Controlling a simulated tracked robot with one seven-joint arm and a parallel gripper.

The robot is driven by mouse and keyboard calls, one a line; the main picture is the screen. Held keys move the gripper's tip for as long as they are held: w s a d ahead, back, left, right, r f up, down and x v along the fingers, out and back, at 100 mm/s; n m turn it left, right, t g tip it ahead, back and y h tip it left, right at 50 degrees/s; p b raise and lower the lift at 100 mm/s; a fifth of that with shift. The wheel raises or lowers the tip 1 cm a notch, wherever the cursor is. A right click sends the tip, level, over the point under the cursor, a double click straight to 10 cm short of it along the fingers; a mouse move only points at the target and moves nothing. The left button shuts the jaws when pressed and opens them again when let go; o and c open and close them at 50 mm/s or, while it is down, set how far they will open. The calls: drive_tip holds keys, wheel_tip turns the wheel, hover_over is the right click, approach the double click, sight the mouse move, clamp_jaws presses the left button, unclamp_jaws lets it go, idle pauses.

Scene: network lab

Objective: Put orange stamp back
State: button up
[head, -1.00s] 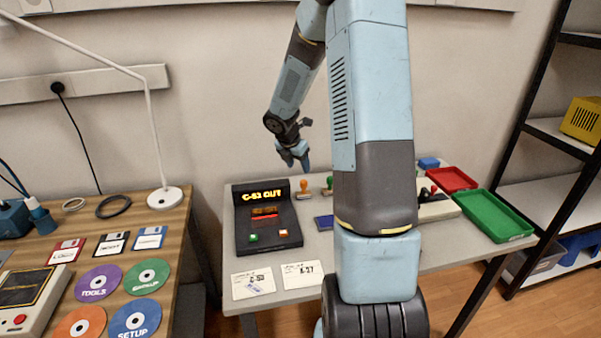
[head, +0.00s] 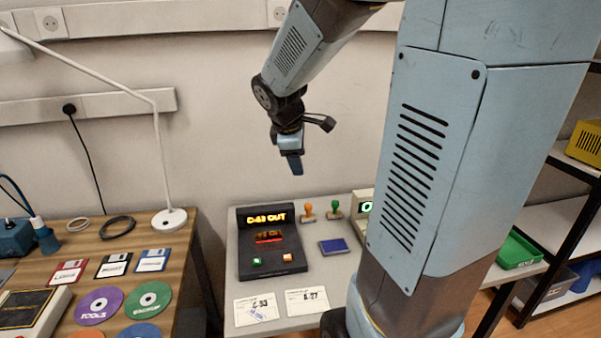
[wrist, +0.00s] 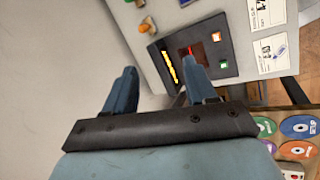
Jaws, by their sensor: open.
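The orange stamp (head: 308,211) stands upright at the back of the grey table, just right of the black C-63 OUT console (head: 272,262). In the wrist view the orange stamp (wrist: 146,27) shows at the upper middle, beyond the fingers and apart from them. My gripper (head: 294,165) hangs in the air above the back of the console, pointing down. In the wrist view my gripper (wrist: 158,75) has its two blue fingers apart with nothing between them.
A green stamp (head: 335,207) stands right of the orange one. A blue ink pad (head: 334,246) and two white cards (head: 307,301) lie on the table. A lamp (head: 169,216) stands on the wooden desk.

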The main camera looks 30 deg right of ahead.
drive_tip(key=s+a+r+m+y, duration=0.1)
drive_tip(key=s+a+r+m, duration=0.1)
drive_tip(key=s, duration=0.4)
drive_tip(key=s+a+r+m+t+y, duration=0.1)
drive_tip(key=s+a+r+m, duration=0.1)
drive_tip(key=s+m, duration=0.3)
drive_tip(key=s+a+r+m+t+y, duration=0.1)
drive_tip(key=s+a+r+m+y, duration=0.1)
drive_tip(key=s+a+m, duration=0.2)
drive_tip(key=s, duration=0.2)
drive_tip(key=shift+s+a, duration=0.2)
drive_tip(key=shift+s, duration=0.2)
